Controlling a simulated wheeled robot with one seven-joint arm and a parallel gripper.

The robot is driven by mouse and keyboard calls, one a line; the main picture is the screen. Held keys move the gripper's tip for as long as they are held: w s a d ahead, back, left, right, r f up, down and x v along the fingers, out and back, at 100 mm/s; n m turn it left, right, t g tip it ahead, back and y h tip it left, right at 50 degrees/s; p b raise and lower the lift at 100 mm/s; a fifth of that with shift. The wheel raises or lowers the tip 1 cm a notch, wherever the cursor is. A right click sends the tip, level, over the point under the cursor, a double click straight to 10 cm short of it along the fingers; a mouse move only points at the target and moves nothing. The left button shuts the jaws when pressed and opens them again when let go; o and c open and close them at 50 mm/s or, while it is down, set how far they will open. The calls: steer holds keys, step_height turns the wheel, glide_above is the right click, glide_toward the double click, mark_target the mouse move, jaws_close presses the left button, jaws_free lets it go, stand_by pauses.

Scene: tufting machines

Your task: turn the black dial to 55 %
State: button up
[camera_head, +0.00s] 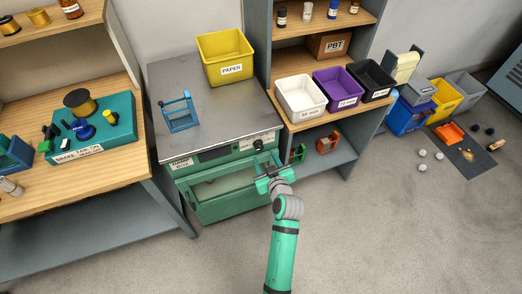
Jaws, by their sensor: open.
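A green cabinet machine (222,207) with a grey metal top stands in the middle of the head view. A small black dial (258,143) sits at the right end of its front panel, beside a dark display strip (214,154). The dial's pointer and any percent marks are too small to read. My gripper (267,165) is open, just below and slightly right of the dial. It appears empty and apart from the dial.
A yellow PAPER bin (225,70) and a blue rack (180,115) stand on the metal top. White (301,112), purple and black bins sit on the wooden shelf to the right. A workbench (100,180) stands at left. Floor in front is clear.

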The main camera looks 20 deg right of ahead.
mark_target(260, 148)
steer(key=shift+x, duration=3.15)
steer(key=c, duration=1)
